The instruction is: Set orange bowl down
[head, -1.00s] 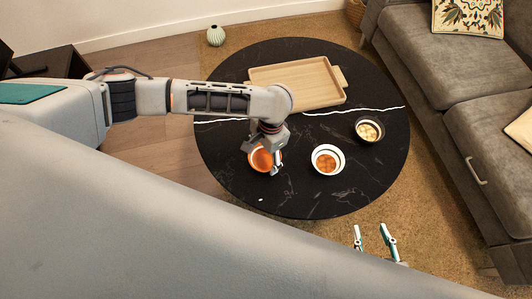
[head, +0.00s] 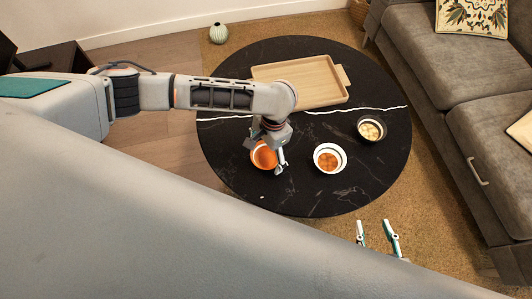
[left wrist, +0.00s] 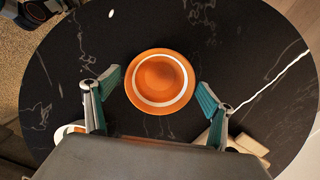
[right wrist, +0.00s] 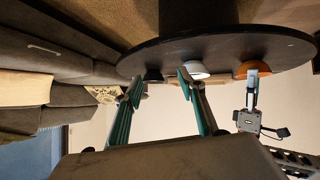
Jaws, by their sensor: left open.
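The orange bowl (head: 263,157) sits upright on the round black table near its left front part. In the left wrist view the orange bowl (left wrist: 160,72) shows from above, with a white ring inside. My left gripper (head: 274,163) is over the bowl, fingers apart. In the left wrist view its fingers stand on either side of the bowl with gaps, not touching it. My right gripper (head: 377,238) is open and empty beyond the table's front edge. The right wrist view shows the orange bowl (right wrist: 252,68) on the tabletop, upside down in that picture.
On the black table (head: 225,170), a white bowl with orange contents (head: 328,158) and a dark bowl with pale contents (head: 371,130) stand to the right. A wooden tray (head: 300,80) lies at the back. A grey sofa (head: 460,100) is at the right.

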